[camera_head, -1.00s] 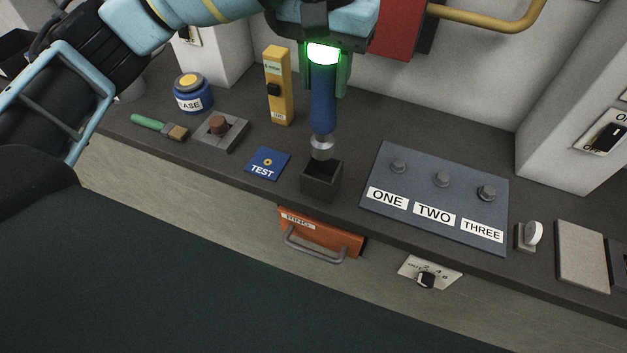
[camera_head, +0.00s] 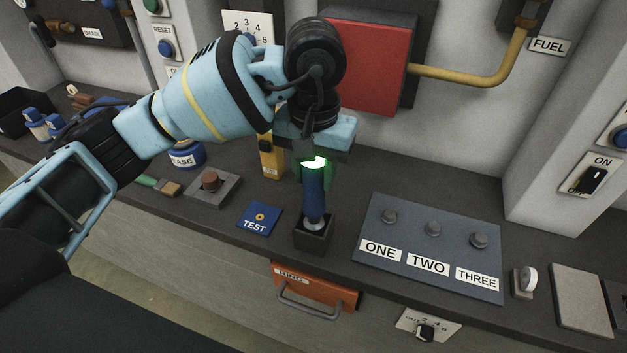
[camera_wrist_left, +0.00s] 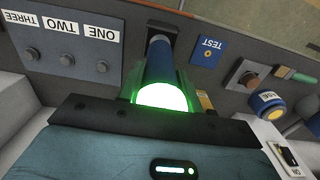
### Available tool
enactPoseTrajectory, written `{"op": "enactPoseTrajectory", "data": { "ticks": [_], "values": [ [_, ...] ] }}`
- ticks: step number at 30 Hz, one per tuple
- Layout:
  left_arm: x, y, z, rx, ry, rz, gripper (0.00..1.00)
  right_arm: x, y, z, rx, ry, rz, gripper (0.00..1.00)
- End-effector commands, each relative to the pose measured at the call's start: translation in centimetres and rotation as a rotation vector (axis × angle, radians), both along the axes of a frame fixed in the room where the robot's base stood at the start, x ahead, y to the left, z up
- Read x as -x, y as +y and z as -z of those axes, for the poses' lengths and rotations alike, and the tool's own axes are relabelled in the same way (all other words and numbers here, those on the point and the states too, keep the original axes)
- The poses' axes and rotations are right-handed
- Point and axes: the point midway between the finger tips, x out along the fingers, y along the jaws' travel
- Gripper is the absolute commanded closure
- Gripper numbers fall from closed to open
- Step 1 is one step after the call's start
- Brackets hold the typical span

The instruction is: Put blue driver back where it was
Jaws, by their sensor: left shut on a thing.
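The blue driver (camera_head: 314,193) stands upright in the head view, its lower metal end at the mouth of a small dark square holder (camera_head: 314,239). How deep it sits inside is hidden. My left gripper (camera_head: 314,172) is shut on the upper part of the driver's handle, from above, with a green light glowing at the grip. In the left wrist view the blue driver (camera_wrist_left: 160,66) extends away from the gripper (camera_wrist_left: 161,97) to the dark holder (camera_wrist_left: 161,32). My right gripper is in neither view.
A blue TEST plate (camera_head: 260,218) lies left of the holder, and a panel marked ONE, TWO, THREE (camera_head: 430,262) lies right. A yellow box (camera_head: 270,160) stands close behind. An orange drawer (camera_head: 315,287) is below the bench edge. A red box (camera_head: 368,62) is on the wall.

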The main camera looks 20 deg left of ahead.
Motion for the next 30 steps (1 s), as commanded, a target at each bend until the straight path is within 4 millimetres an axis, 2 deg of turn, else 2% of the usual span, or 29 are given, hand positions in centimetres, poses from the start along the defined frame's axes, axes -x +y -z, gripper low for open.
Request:
{"op": "enactPoseTrajectory", "data": {
  "ticks": [6,18,19,21,24,30],
  "values": [
    [0.0,0.0,2.3,0.000,-0.001,-0.001,0.97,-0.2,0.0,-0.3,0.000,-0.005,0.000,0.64],
    [0.0,0.0,2.8,0.000,0.000,0.000,0.97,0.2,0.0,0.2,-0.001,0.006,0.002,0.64],
    [0.0,0.0,2.9,-0.001,0.002,0.000,0.63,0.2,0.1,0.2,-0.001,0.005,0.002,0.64],
    [0.0,0.0,2.8,-0.001,0.001,0.000,0.54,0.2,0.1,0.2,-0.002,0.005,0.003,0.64],
    [0.0,0.0,2.8,-0.001,0.001,0.000,0.44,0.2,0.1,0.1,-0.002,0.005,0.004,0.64],
    [0.0,0.0,2.8,-0.001,0.001,0.000,0.44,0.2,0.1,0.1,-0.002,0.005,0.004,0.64]
  ]
}}
